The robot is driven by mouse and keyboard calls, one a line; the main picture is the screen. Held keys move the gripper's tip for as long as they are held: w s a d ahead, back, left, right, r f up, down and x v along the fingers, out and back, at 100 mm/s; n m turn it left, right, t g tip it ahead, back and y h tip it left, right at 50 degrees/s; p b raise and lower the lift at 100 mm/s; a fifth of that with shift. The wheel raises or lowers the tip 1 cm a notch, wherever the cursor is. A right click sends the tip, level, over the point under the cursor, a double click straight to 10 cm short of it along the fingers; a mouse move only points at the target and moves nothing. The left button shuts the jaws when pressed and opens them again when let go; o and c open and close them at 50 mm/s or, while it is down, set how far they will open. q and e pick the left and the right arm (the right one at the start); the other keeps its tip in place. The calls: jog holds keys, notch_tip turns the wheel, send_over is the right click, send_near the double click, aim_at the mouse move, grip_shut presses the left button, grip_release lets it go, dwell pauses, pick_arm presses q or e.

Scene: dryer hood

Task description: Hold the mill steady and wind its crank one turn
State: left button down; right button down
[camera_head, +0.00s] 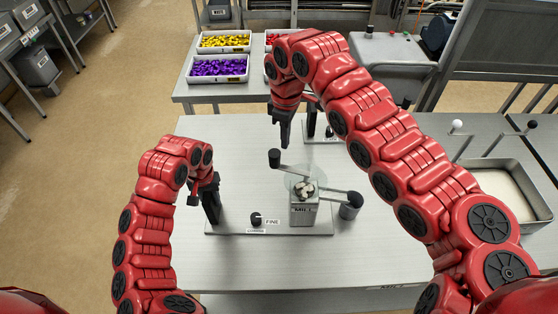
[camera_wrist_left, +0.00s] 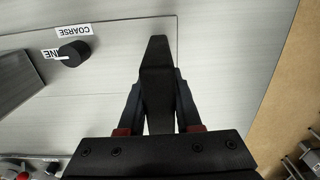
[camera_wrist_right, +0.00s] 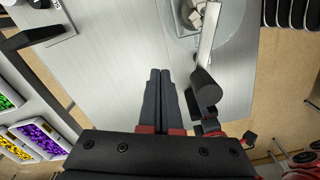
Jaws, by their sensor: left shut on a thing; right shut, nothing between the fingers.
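The mill (camera_head: 303,214) is a small grey box labelled MILL on a flat base plate (camera_head: 285,229), with a clear round hopper holding pale chunks on top. A crank arm (camera_wrist_right: 208,38) ends in an upright black knob (camera_head: 274,158); the knob also shows in the right wrist view (camera_wrist_right: 206,86). My left gripper (camera_head: 207,190) is shut on the black upright handle (camera_head: 212,208) at the plate's left end; the handle fills the jaw in the left wrist view (camera_wrist_left: 156,80). My right gripper (camera_head: 284,140) is shut and empty, pointing down beside the knob, apart from it in the wrist view.
A black FINE/COARSE dial (camera_head: 256,218) sits on the plate. A dark cup (camera_head: 350,210) is right of the mill. Another black post (camera_head: 311,122) stands behind. Trays of yellow (camera_head: 224,41) and purple pieces (camera_head: 217,68) are at the back. A metal pan (camera_head: 512,190) is at right.

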notch_tip(320, 180, up, 7)
jog(key=d, duration=0.1)
jog(key=shift+w, duration=0.35)
dwell(0.3)
